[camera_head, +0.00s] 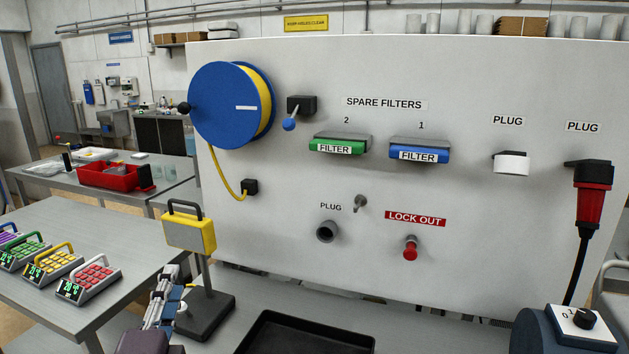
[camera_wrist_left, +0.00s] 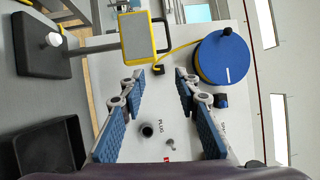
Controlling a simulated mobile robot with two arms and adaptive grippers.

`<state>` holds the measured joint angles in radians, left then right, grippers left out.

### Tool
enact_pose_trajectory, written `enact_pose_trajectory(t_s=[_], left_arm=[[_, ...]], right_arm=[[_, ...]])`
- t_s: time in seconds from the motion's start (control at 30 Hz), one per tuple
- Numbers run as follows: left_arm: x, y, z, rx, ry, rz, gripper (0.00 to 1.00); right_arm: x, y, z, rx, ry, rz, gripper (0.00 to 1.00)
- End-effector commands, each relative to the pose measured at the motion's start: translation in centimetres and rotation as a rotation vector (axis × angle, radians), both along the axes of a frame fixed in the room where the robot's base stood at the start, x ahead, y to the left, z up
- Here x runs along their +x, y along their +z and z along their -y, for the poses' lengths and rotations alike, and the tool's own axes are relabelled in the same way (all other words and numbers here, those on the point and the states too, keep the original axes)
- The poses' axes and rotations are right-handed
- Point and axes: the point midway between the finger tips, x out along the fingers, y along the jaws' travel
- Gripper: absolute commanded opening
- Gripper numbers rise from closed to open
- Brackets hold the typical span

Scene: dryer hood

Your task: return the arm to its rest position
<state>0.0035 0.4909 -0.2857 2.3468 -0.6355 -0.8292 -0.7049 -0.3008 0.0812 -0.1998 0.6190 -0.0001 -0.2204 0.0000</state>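My left gripper (camera_head: 168,292) shows at the lower left of the head view, pointing toward the white panel (camera_head: 290,200). In the left wrist view its two blue-padded fingers (camera_wrist_left: 160,80) stand wide apart with nothing between them, so it is open and empty. The panel with its plug socket (camera_wrist_left: 147,130) shows beyond the fingers. My right gripper is in neither view.
A black tray (camera_head: 270,340) lies right of the stand. The panel bears a blue reel (camera_head: 220,105), green filter (camera_head: 335,147), blue filter (camera_head: 420,154) and red lock-out knob (camera_head: 410,250). A blue dial unit (camera_head: 570,330) stands lower right.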

Motion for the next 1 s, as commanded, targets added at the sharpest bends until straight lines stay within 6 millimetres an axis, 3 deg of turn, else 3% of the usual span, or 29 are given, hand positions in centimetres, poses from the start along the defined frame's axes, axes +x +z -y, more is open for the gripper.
enact_pose_trajectory(t_s=[0.03,0.2,0.3,0.4,0.6,0.77,1.0], left_arm=[[-1.0,-4.0,-0.6,-0.147,0.026,-0.1,0.3],[-6.2,-16.0,-1.3,-0.593,0.163,-0.404,0.3],[-10.6,-22.0,-0.7,-0.817,0.271,-0.567,0.3],[-15.2,-26.5,0.4,-0.999,0.383,-0.705,0.3],[-23.2,-31.7,2.9,-1.249,0.587,-0.91,0.3],[-29.2,-34.0,5.0,-1.394,0.746,-1.044,0.3],[-27.6,-41.3,5.1,-1.377,0.765,-1.065,0.3]], right_arm=[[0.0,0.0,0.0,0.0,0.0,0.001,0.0],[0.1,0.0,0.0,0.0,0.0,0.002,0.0],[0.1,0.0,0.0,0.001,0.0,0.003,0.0],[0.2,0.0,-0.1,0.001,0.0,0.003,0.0],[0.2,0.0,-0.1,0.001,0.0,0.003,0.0],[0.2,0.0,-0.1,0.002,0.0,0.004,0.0],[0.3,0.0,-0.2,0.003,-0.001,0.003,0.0]])
